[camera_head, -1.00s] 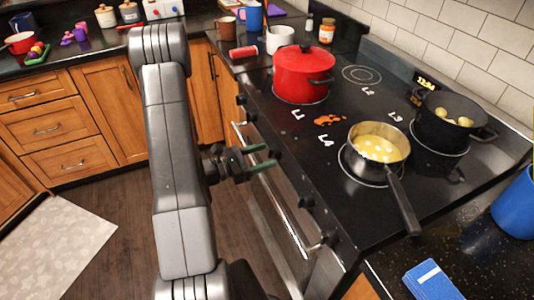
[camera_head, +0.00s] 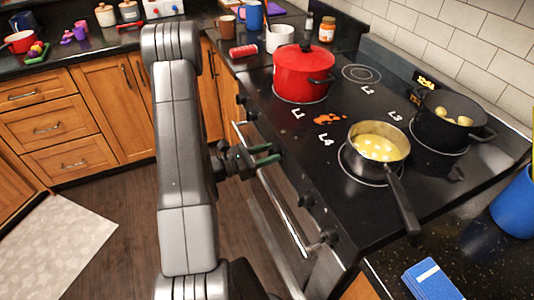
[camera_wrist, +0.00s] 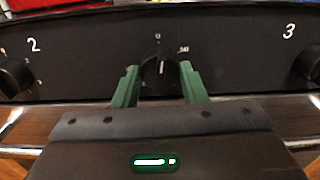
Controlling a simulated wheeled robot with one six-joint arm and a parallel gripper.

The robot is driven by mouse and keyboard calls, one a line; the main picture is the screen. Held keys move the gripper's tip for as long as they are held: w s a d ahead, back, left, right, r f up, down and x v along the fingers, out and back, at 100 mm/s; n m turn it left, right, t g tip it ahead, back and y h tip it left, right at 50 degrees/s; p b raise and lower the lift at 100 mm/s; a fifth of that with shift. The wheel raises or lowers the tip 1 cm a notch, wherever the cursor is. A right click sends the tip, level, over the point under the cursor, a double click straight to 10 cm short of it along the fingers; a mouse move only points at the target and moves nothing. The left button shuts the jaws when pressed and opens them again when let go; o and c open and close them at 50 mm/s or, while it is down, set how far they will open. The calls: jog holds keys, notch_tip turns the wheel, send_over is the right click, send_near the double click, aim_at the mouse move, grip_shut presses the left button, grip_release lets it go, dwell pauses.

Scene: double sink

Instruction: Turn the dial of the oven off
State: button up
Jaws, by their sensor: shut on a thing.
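My gripper (camera_head: 266,155) is at the front panel of the oven (camera_head: 275,205), below the stovetop's front edge. In the wrist view my gripper's green fingers (camera_wrist: 159,67) stand on either side of a black dial (camera_wrist: 158,75), between the panel numbers 2 and 3. The fingers are shut on this dial. A white mark on the dial points about straight up, towards a small symbol on the panel. The dial's lower part is hidden by my gripper. In the head view the fingers hide this dial.
Other dials flank it in the wrist view, left (camera_wrist: 14,76) and right (camera_wrist: 308,62). The oven handle (camera_head: 290,225) runs below the panel. A red pot (camera_head: 303,75), a pan (camera_head: 377,150) with its handle towards the front, and a black pot (camera_head: 447,120) stand on the stovetop.

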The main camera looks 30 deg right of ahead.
jog(key=shift+o, duration=0.2)
jog(key=shift+n, duration=1.1)
jog(key=o, duration=1)
jog(key=shift+c, duration=0.2)
jog(key=shift+a, duration=0.1)
jog(key=w+a+b, duration=0.1)
jog(key=a, duration=1.2)
jog(key=shift+w+a, duration=0.25)
jog(key=s+d+p, duration=0.1)
jog(key=d, duration=1.2)
jog(key=shift+s+d, duration=0.25)
jog(key=shift+d, duration=0.05)
jog(key=shift+a, duration=0.15)
